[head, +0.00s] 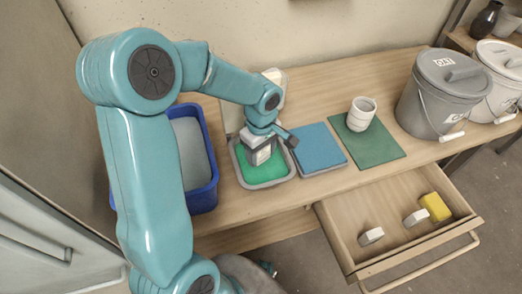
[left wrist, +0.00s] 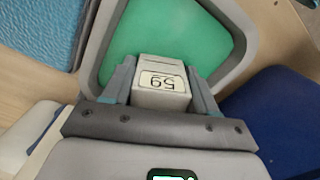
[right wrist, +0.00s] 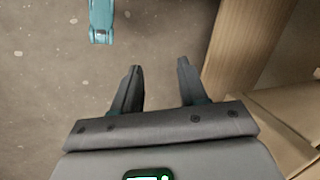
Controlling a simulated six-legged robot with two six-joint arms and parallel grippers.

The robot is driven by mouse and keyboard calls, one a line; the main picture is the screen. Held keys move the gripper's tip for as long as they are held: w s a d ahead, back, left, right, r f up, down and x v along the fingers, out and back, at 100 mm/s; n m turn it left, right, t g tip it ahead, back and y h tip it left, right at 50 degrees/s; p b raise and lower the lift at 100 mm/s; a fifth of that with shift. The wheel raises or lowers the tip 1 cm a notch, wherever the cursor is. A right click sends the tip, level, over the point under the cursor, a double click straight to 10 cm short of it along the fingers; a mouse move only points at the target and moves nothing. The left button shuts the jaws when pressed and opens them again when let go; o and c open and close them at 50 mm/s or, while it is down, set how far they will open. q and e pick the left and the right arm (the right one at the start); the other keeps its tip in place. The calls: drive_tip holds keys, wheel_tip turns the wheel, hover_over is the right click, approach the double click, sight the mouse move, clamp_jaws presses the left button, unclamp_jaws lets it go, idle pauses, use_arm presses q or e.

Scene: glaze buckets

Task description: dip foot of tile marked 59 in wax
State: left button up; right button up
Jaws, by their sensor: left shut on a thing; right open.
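My left gripper (head: 259,140) is shut on the pale grey tile marked 59 (left wrist: 162,84), whose label appears upside down in the left wrist view. In the head view the tile (head: 262,155) is over the grey tray (head: 283,181) with green wax (head: 262,175) in it. I cannot tell whether the tile's foot touches the wax. My left gripper's fingers (left wrist: 161,85) sit on either side of the tile. My right gripper (right wrist: 158,85) is open and empty, above the floor, in the right wrist view.
A blue tub (head: 206,199) stands left of the tray. Lidded buckets (head: 428,105) stand farther right. An open drawer (head: 392,238) holds small blocks, one yellow (head: 435,207).

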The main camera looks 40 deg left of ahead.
use_arm(q)
drive_tip(key=shift+r, duration=0.1)
drive_tip(key=shift+r+p, duration=1)
drive_tip(key=shift+r, duration=0.3)
idle(0.8)
wheel_tip(320, 180, up, 5)
drive_tip(key=p, duration=0.3)
drive_tip(key=shift+f, duration=0.2)
